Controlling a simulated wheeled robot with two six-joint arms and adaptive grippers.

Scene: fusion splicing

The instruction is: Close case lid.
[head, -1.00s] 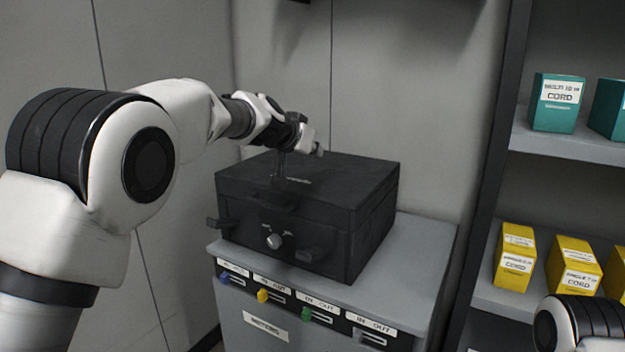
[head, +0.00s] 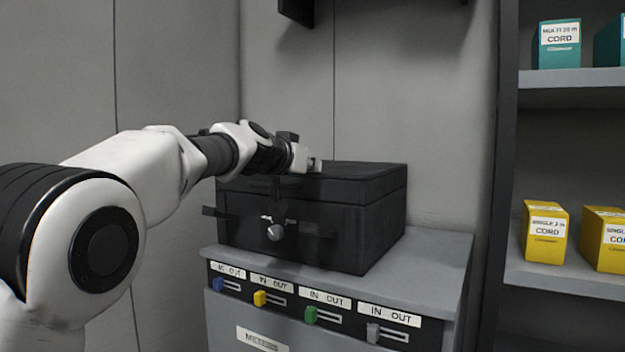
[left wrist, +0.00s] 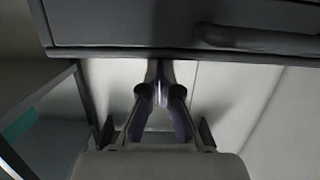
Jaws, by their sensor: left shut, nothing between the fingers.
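The black case (head: 340,232) sits on a grey cabinet at the centre of the head view. Its lid (head: 355,182) is down on the body, with a seam running round the sides; I cannot tell whether it is latched. My right gripper is out of view.
The grey cabinet (head: 440,250) has blue, yellow, green and grey sliders on its front. A shelf unit (head: 565,78) at the right holds teal boxes (head: 557,45) and yellow boxes (head: 545,230). The wall is close behind the case.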

